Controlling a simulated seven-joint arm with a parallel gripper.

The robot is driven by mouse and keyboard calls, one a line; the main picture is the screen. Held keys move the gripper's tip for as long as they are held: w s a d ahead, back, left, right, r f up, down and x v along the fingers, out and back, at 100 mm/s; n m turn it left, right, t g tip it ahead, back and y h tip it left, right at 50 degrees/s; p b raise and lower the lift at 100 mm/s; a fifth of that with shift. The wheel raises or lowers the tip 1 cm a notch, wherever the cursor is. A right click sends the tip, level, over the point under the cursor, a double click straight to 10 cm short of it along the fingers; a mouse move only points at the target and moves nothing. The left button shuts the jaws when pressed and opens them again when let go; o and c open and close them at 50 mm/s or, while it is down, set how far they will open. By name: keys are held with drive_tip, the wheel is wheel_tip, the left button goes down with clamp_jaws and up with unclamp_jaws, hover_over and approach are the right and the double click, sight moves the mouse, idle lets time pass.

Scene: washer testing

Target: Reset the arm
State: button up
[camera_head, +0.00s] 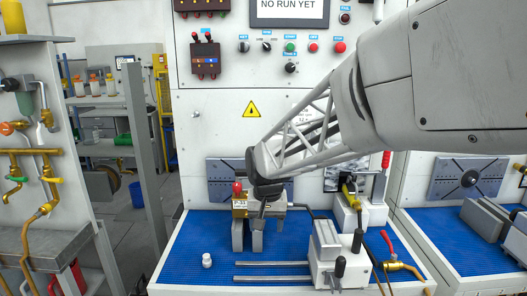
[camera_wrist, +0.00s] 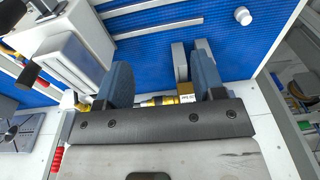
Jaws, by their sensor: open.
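My gripper (camera_head: 262,205) hangs over the blue bench mat in the head view, close to a brass fitting (camera_head: 240,207) with a red knob. In the wrist view my gripper (camera_wrist: 162,78) shows two dark blue fingers spread wide apart, with nothing gripped between them. The brass fitting (camera_wrist: 187,92) lies beyond the fingers in that view, partly hidden by the right finger and the gripper body. Grey support blocks (camera_head: 238,236) stand under the fitting. I cannot tell whether a finger touches the fitting.
A white fixture with a black-handled lever (camera_head: 327,262) stands to the right. Two metal rods (camera_head: 270,278) and a small white cap (camera_head: 207,260) lie on the blue mat (camera_head: 192,235). The control panel (camera_head: 240,70) rises behind; its screen reads "NO RUN YET". The mat's left side is mostly clear.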

drive_tip(key=s+d+r, duration=0.1)
drive_tip(key=s+d, duration=0.8)
drive_tip(key=s, duration=0.5)
drive_tip(key=s+d+r+t, duration=0.1)
drive_tip(key=s+d, duration=0.8)
drive_tip(key=s, duration=0.5)
drive_tip(key=shift+s+r+t, duration=0.3)
drive_tip(key=shift+r, duration=0.1)
